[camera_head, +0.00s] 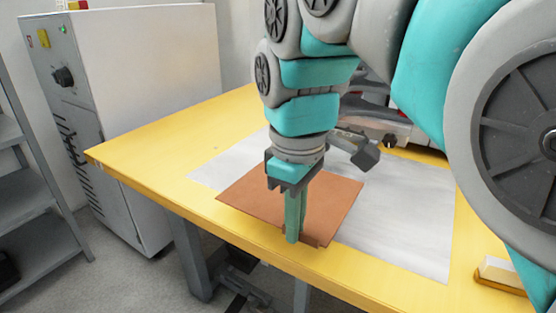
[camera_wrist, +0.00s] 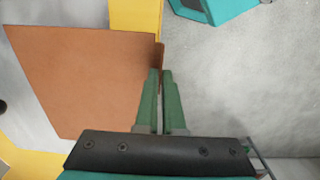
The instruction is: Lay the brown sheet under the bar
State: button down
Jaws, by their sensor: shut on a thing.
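The brown sheet (camera_head: 330,202) is a flat, roughly square piece at the front edge of the yellow table, partly over the pale grey mat. My gripper (camera_head: 294,240) points down at the sheet's near edge and is shut on a small raised tab there. In the wrist view the sheet (camera_wrist: 85,75) spreads to the left of my gripper (camera_wrist: 160,72), whose green fingers are close together at its tab. The bar cannot be made out; my arm covers part of the machine (camera_head: 405,125) at the back of the table.
The yellow table (camera_head: 150,150) carries the grey mat (camera_head: 410,220), whose right part is clear. A wood-backed block or brush (camera_head: 500,274) lies at the right front edge. A white cabinet (camera_head: 150,80) and a grey shelf rack (camera_head: 30,190) stand at the left.

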aim_at(336, 184)
jog(key=shift+w+d+f+b, duration=0.25)
jog(key=shift+w+d+f, duration=0.45)
jog(key=shift+w, duration=0.2)
jog(key=shift+w+d+f+b, duration=0.2)
jog(key=shift+w+d+f, duration=0.45)
jog(key=shift+w, duration=0.25)
jog(key=shift+w+d+f+p, duration=0.1)
jog(key=shift+w+d+p, duration=0.05)
jog(key=shift+w+d, duration=1.25)
jog(key=shift+w+d+f+p, duration=0.1)
jog(key=shift+w+d, duration=0.8)
jog(key=shift+w, duration=0.9)
jog(key=shift+w+d+f+p, duration=0.1)
jog(key=shift+w+d+p, duration=0.05)
jog(key=shift+w+d, duration=1.25)
jog(key=shift+w+a+f+b, duration=0.1)
jog(key=shift+w+f+b, duration=0.1)
jog(key=shift+f, duration=0.3)
jog(key=shift+w+a+f+b, duration=0.1)
jog(key=shift+f+b, duration=0.1)
jog(key=shift+f, duration=0.3)
jog(key=shift+f+p, duration=0.15)
jog(key=shift+p, duration=0.15)
jog(key=c, duration=0.9)
grip_release()
jog(key=shift+c, duration=0.2)
